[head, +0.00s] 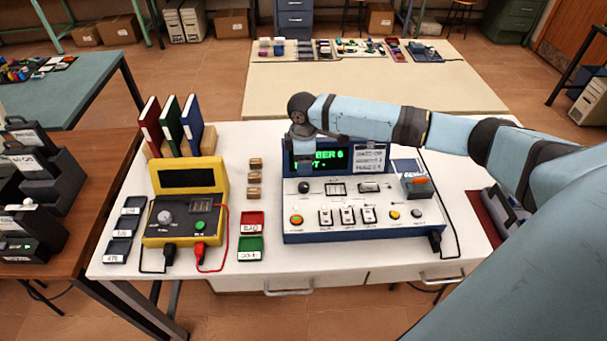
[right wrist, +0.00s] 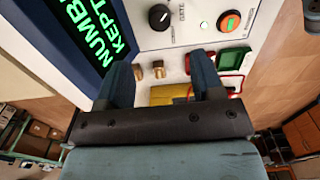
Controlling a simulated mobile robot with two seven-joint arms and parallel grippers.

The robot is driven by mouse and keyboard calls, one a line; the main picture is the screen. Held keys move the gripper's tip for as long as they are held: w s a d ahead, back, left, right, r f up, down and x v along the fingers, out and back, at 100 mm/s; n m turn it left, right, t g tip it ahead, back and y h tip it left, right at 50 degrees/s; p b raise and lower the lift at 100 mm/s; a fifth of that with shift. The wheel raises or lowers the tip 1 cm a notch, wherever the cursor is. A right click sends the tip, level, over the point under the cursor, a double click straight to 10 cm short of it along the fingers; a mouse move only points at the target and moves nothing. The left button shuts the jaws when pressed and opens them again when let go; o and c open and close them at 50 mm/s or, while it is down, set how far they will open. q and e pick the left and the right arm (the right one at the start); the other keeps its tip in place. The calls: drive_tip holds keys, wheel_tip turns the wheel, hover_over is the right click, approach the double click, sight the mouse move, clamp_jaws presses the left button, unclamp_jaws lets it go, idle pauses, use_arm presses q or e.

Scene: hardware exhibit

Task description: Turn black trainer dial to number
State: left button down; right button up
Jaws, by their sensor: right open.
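The trainer is a blue and white console (head: 360,225) on the white table. Its black dial (head: 303,187) sits at the left of the panel, below a dark screen (head: 330,156) with green text, partly hidden by my arm. The readable part shows "BER 6" above "PT -". My right gripper (head: 302,158) reaches in from the right and points down in front of the screen, near the dial. In the right wrist view the fingers (right wrist: 162,75) are apart with nothing gripped. The black dial (right wrist: 159,17) lies beyond the fingertips, apart from them. My left gripper is out of view.
An orange button (head: 296,219), white switches (head: 346,216) and a yellow knob (head: 394,214) share the panel. A yellow meter case (head: 185,205), red tray (head: 252,220), green tray (head: 250,248) and small wooden blocks (head: 255,178) stand left. Binders (head: 168,131) are behind the meter.

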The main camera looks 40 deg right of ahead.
wheel_tip(320, 180, up, 4)
drive_tip(key=shift+f, duration=0.15)
idle(0.5)
